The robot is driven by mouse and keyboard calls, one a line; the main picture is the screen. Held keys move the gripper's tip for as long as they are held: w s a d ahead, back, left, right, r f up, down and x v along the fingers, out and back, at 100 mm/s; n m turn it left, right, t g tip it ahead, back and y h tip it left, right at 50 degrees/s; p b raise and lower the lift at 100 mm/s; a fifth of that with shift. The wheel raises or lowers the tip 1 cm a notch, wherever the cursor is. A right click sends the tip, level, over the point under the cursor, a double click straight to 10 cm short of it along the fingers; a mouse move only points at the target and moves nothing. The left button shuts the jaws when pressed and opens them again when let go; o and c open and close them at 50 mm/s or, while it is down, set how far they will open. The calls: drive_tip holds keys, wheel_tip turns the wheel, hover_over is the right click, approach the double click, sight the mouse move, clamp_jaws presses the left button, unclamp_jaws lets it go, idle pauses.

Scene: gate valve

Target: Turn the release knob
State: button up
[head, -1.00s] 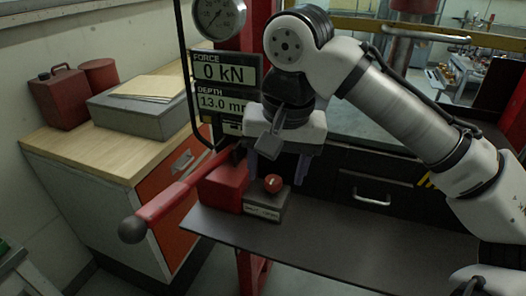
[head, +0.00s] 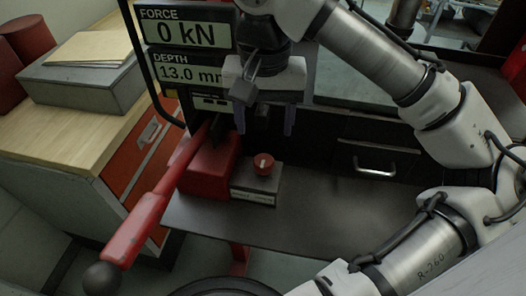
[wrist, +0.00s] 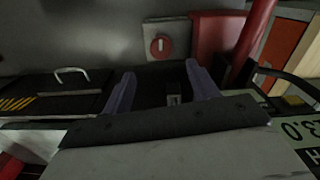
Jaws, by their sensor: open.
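The release knob (head: 263,164) is a small round red knob with a white mark, on top of a grey box (head: 256,185) with a label on its front. The knob also shows in the wrist view (wrist: 161,46), upper middle, beyond the fingertips. My gripper (head: 264,128) is open and empty, its two purple-grey fingers apart. In the head view it hangs above and behind the knob. In the wrist view the fingers (wrist: 160,75) point toward the knob's side without touching it.
A red block (head: 211,167) stands just left of the knob box, with a long red lever (head: 146,215) reaching forward left. A display panel (head: 187,48) reads 0 kN and 13.0 mm. The shelf (head: 320,215) right of the box is clear. A drawer handle (head: 375,172) lies right.

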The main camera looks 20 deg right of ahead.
sight(264, 160)
wheel_tip(264, 160, down, 10)
drive_tip(key=shift+r+p, duration=0.2)
drive_tip(key=shift+p, duration=0.3)
drive_tip(key=c, duration=1)
